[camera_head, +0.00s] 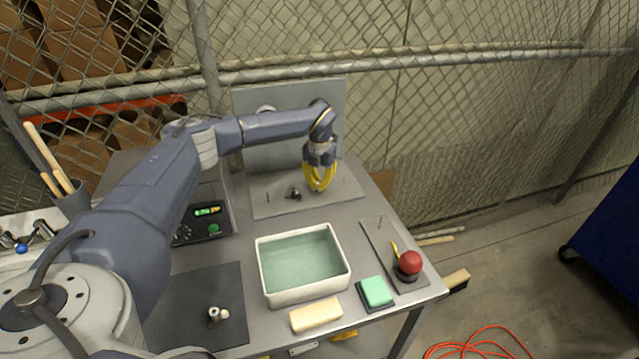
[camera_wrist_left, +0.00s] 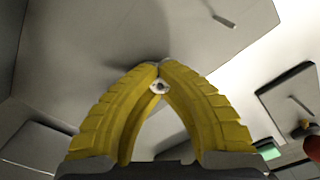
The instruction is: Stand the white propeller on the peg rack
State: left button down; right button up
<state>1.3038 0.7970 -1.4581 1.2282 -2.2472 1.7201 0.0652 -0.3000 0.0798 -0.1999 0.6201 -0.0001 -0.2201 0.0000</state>
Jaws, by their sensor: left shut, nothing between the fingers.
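My left gripper (camera_head: 320,190) has its yellow fingers shut tip to tip, low over the grey plate (camera_head: 325,194) that carries thin upright pegs. It also fills the middle of the left wrist view (camera_wrist_left: 158,68). A small white ring-like part with a dark centre (camera_wrist_left: 160,86) shows between the fingers just below their tips; I cannot tell whether it is the white propeller. A small dark part (camera_head: 293,193) sits on the plate left of the fingers. No white propeller can be clearly made out. My right gripper is out of view.
A white-rimmed water tank (camera_head: 345,273) stands in front of the plate. A dark strip (camera_head: 375,244) with a thin peg and a red knob (camera_head: 410,262) is to its right. A green sponge (camera_head: 376,291), cream block (camera_head: 316,315) and small white-and-dark part (camera_head: 214,315) lie nearer.

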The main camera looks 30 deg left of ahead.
pick_arm(q)
jog(key=shift+f, duration=0.35)
dwell(0.4)
jog(key=c, duration=1.5)
grip_release()
jog(key=shift+r, duration=0.1)
jog(key=shift+r, duration=3.85)
jog(key=shift+d, duration=0.1)
